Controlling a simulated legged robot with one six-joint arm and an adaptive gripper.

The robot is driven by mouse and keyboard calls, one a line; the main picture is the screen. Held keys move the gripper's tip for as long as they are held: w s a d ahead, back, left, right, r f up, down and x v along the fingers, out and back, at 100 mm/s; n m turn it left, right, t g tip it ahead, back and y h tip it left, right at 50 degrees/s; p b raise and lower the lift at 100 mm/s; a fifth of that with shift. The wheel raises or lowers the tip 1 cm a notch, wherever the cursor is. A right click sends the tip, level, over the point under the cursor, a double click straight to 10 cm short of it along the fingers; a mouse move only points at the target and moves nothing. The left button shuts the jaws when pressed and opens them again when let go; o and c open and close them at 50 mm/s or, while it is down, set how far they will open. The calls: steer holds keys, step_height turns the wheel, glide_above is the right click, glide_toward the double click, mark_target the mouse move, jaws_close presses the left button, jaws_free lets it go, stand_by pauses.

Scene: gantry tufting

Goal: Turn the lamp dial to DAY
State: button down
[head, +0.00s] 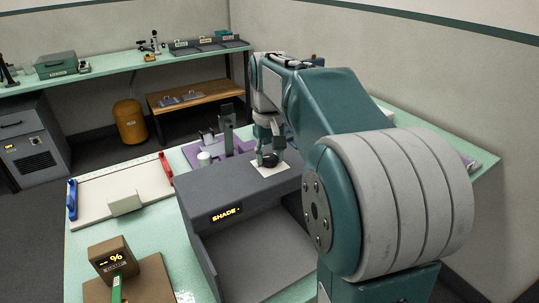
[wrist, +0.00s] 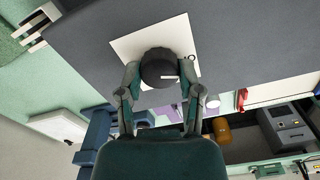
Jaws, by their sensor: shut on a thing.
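The lamp dial (wrist: 159,66) is a dark round knob with a short white line on its top, at the lower right side in the wrist view. It sits on a white plate (wrist: 127,45) on top of a dark grey lamp box (head: 200,189). The box's front display (head: 226,214) reads "SHADE". My gripper (wrist: 161,80) is shut on the dial, one finger on each side. In the head view the dial (head: 269,161) shows below my gripper (head: 268,148). A small dark ring mark shows on the plate; other plate markings are not readable.
A white board with a red handle (head: 166,168) and a blue handle (head: 72,199) lies left of the box. A brown meter (head: 112,256) showing "%" stands at front left. My arm hides much of the right side.

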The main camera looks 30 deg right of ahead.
mark_target(269, 156)
steer(key=m, duration=0.4)
steer(key=shift+f+m, duration=0.1)
steer(key=shift+m, duration=2.2)
steer(key=shift+c, duration=1.3)
jaws_free()
step_height(269, 156, up, 12)
